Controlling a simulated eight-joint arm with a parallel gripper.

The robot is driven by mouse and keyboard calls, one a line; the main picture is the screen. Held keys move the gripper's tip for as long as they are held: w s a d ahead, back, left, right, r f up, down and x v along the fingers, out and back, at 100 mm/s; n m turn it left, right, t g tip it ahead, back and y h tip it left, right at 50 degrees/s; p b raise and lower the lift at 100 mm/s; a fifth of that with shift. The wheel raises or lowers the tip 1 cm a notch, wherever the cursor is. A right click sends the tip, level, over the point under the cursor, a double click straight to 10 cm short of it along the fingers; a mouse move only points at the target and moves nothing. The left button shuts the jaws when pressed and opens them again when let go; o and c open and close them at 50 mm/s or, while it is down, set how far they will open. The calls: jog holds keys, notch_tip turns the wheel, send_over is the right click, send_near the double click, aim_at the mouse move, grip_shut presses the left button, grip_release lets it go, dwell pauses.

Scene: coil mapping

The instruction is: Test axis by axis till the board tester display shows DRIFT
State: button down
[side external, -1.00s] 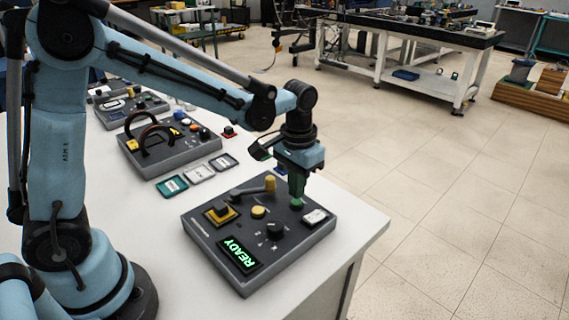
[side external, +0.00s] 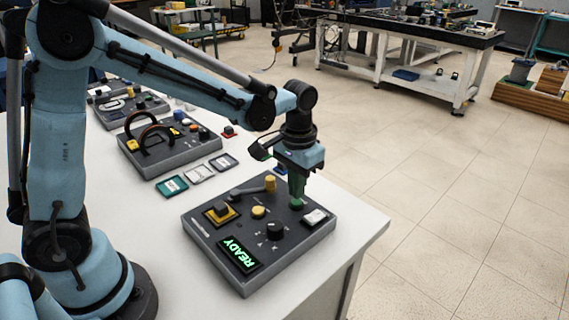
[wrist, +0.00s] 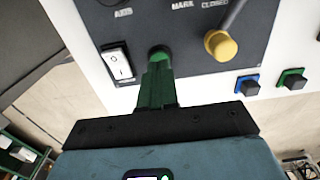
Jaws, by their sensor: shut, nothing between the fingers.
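The board tester (side external: 200,238) is a dark grey panel on the white table, and its display (side external: 239,254) reads READY in green. It carries a black rotary knob (side external: 275,230), a round yellow button (side external: 258,212), a yellow-based black button (side external: 221,211), a lever with a yellow knob (side external: 270,183) and a white rocker switch (side external: 315,216). The wrist view shows the rocker (wrist: 119,63) and the lever's yellow knob (wrist: 221,45) on either side of my gripper. My gripper (side external: 296,204) is shut and empty, its green fingertips at the panel's far edge; they hide what lies beneath.
Three flat cards (side external: 198,174) lie behind the tester. Another grey panel with a black arched handle (side external: 150,138) stands farther back. The table's right edge is close to the tester.

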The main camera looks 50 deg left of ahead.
jog(key=shift+f, duration=0.7)
jog(key=shift+f, duration=0.2)
dwell(0.5)
dwell(0.4)
jog(key=shift+r, duration=3.2)
